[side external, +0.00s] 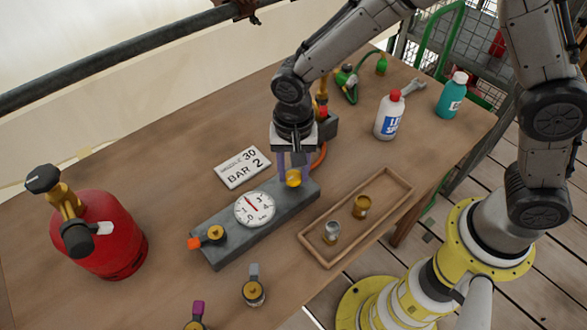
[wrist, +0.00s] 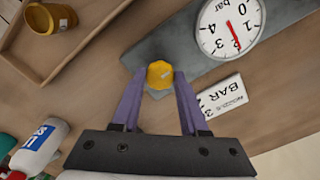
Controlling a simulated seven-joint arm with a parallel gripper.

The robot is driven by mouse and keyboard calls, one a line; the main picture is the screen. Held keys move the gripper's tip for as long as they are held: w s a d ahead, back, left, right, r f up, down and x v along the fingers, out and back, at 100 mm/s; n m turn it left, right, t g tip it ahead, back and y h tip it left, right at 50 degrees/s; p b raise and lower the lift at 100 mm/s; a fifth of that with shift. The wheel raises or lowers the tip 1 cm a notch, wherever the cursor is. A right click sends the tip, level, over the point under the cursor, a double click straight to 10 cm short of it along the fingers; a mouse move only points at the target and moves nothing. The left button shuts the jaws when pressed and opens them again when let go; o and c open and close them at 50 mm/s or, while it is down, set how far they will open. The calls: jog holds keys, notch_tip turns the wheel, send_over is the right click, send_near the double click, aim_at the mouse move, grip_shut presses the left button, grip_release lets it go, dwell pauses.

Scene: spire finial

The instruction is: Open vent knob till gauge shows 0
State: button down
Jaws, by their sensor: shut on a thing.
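The yellow vent knob (side external: 293,179) sits at the right end of a grey block (side external: 225,251). My gripper (side external: 294,165) points down with its purple fingers shut on the knob; the wrist view shows the yellow knob (wrist: 159,73) between the fingertips. The white round gauge (side external: 255,208) is on the block beside the knob. An orange-tipped valve (side external: 215,234) is at the block's left end.
A wooden tray (side external: 318,250) with two small brass and silver parts is in front. A red gas cylinder (side external: 98,235) stands left; bottles (side external: 391,117) stand at the back right. Loose fittings (side external: 254,292) are near the front.

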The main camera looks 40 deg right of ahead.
aim_at(294, 176)
jog(key=n, duration=0.5)
jog(key=shift+n, duration=0.4)
jog(key=n, duration=0.5)
jog(key=shift+r, duration=0.1)
jog(key=shift+n, duration=0.3)
jog(key=shift+c, duration=2.1)
grip_release()
notch_tip(294, 176, up, 14)
